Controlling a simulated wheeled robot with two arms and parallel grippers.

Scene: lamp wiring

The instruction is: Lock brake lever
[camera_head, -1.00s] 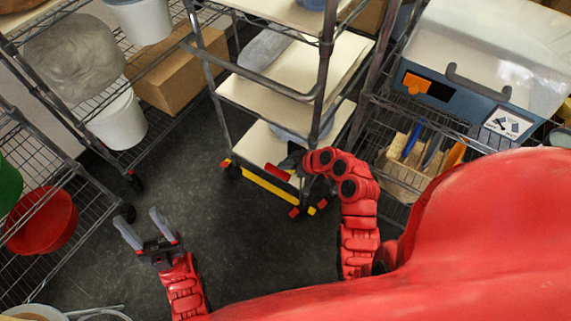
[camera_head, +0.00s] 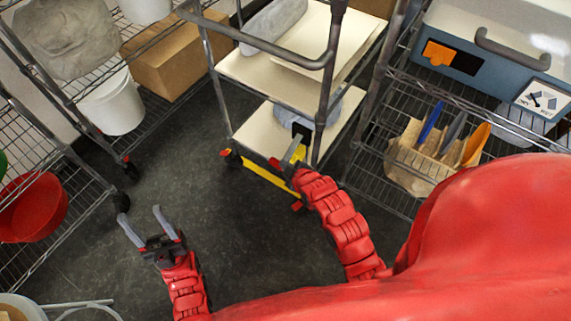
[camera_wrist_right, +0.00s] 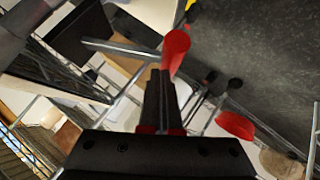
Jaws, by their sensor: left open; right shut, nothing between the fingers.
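A wheeled cart (camera_head: 250,135) has a yellow strip (camera_head: 258,177) along its low front edge. Small red levers show at its casters, one at the left (camera_head: 226,153) and one at the front right (camera_head: 297,206). My right gripper (camera_head: 296,148) is shut and empty, at the cart's front right side near the bottom shelf and upright post. In the right wrist view, a red piece (camera_wrist_right: 177,48) shows just past the shut fingers (camera_wrist_right: 160,80). I cannot tell whether they touch. My left gripper (camera_head: 140,218) is open and empty above the floor, left of the cart.
Wire shelves with a red bowl (camera_head: 35,208), white bucket (camera_head: 112,103) and cardboard box (camera_head: 172,55) stand left. At right, a wire rack holds a blue-grey case (camera_head: 490,60) and tool holder (camera_head: 415,165). Dark floor (camera_head: 220,235) is clear between my arms.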

